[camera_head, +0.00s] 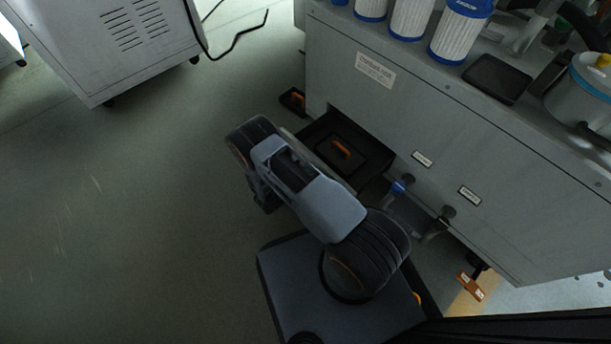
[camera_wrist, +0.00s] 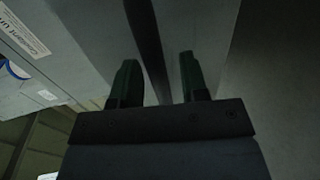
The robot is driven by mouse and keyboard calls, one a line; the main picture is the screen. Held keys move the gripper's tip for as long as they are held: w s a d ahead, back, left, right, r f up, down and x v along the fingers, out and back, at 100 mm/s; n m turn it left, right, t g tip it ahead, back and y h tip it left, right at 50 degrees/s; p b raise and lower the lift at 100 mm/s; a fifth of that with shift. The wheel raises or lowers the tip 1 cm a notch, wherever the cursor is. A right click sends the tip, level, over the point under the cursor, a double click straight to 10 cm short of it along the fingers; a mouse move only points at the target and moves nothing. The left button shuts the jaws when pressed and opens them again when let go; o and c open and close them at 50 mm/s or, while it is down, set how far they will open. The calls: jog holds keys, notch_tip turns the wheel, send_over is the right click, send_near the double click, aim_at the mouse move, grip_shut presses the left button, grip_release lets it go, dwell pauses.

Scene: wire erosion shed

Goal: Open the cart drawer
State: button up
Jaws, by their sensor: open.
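The grey cart (camera_head: 450,120) stands at the right in the head view. Low in its front, the drawer (camera_head: 318,128) stands out from the body, and its dark inside shows from above. A black case (camera_head: 355,166) with an orange handle (camera_head: 341,148) lies in it. The drawer's front is mostly hidden behind my arm. In the wrist view my gripper (camera_wrist: 157,78) is open, its two dark fingers on either side of a long dark strip (camera_wrist: 147,35) between grey surfaces. I cannot tell whether the strip is the drawer's handle or whether the fingers touch it.
White filters with blue ends (camera_head: 408,18), a black tray (camera_head: 497,79) and a grey pot (camera_head: 588,85) stand on the cart's top. A grey cabinet (camera_head: 125,45) stands at the upper left, with a black cable (camera_head: 236,45) beside it. The floor at left is clear.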

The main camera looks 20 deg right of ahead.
jog(key=p+v, duration=0.3)
jog(key=v, duration=1)
jog(key=shift+a, duration=0.4)
jog(key=shift+s, duration=0.1)
